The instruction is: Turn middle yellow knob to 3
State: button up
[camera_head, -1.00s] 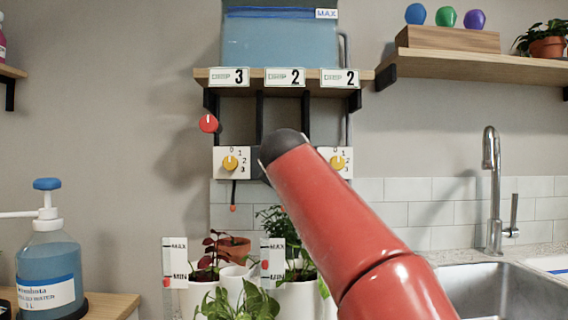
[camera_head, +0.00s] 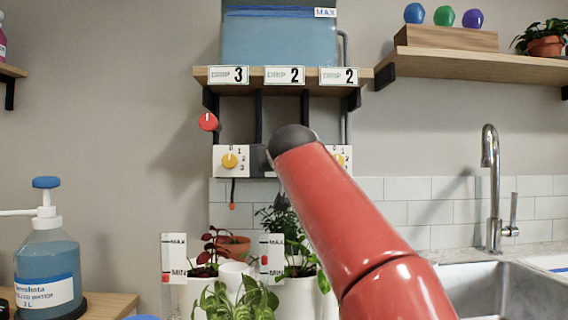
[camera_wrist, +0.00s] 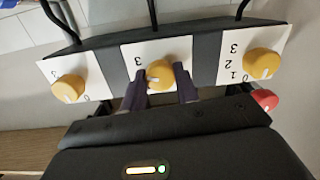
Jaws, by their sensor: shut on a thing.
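The middle yellow knob (camera_wrist: 160,74) sits on a white dial plate (camera_wrist: 128,52) in the wrist view, where a digit 3 shows upside down. My gripper (camera_wrist: 162,90) has one dark finger on each side of this knob and is shut on it. A pale mark shows on the knob's left side; its exact setting is hard to read. In the head view my red arm hides the middle knob. The left yellow knob (camera_head: 229,161) shows there, with the right dial plate (camera_head: 342,155) partly covered by the arm. Cards (camera_head: 285,76) above read 3, 2, 2.
A red knob (camera_head: 208,122) is at the upper left of the dials. A shelf (camera_head: 240,85) carries the blue water tank (camera_head: 270,40) above. Potted plants (camera_head: 235,300) stand below, with level gauges. A sink tap (camera_head: 491,185) is at the right.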

jog(key=shift+f+m, duration=0.2)
jog(key=shift+m, duration=0.5)
jog(key=o, duration=1)
jog(key=shift+c, duration=0.2)
jog(key=shift+r, duration=0.1)
jog(key=s+b, duration=0.2)
jog(key=s, duration=0.5)
jog(key=shift+s+r+b, duration=0.25)
jog(key=shift+s+b, duration=0.1)
jog(key=shift+s, duration=0.05)
jog(key=shift+d, duration=0.1)
